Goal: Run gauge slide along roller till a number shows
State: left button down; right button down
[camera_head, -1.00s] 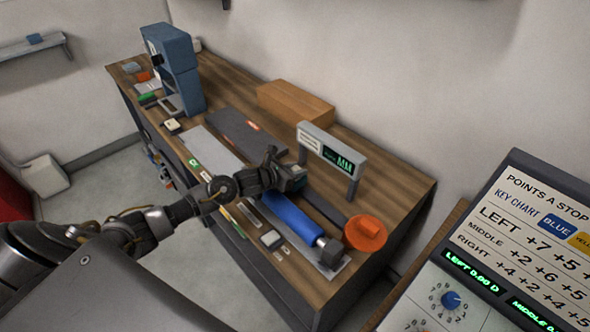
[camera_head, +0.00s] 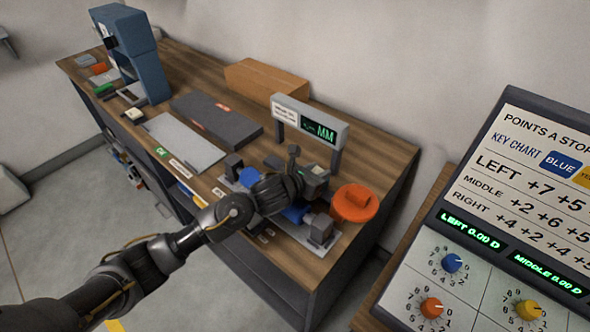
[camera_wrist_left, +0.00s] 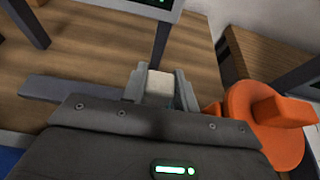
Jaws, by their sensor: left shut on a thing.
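The blue roller (camera_head: 295,214) lies in its stand on the bench, partly hidden behind my left arm. The gauge display (camera_head: 310,120) stands behind it on posts. It shows green "MM", with small dim marks before it that I cannot read as a number. My left gripper (camera_head: 318,181) is over the right part of the roller. In the left wrist view the gripper (camera_wrist_left: 160,92) is shut on a pale block, apparently the gauge slide (camera_wrist_left: 159,86). The dark rail (camera_wrist_left: 75,89) runs left from there. My right gripper is not in view.
An orange round piece (camera_head: 354,203) stands close to the right of the gripper. A dark flat case (camera_head: 217,118), a grey plate (camera_head: 184,143), a cardboard box (camera_head: 266,79) and a blue machine (camera_head: 132,55) occupy the bench. A points panel (camera_head: 500,220) stands at right.

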pick_arm(q)
jog(key=shift+d, duration=0.1)
jog(key=c, duration=1.1)
grip_release()
jog(key=b+v, duration=0.1)
jog(key=v, duration=1)
jog(key=shift+w, duration=0.1)
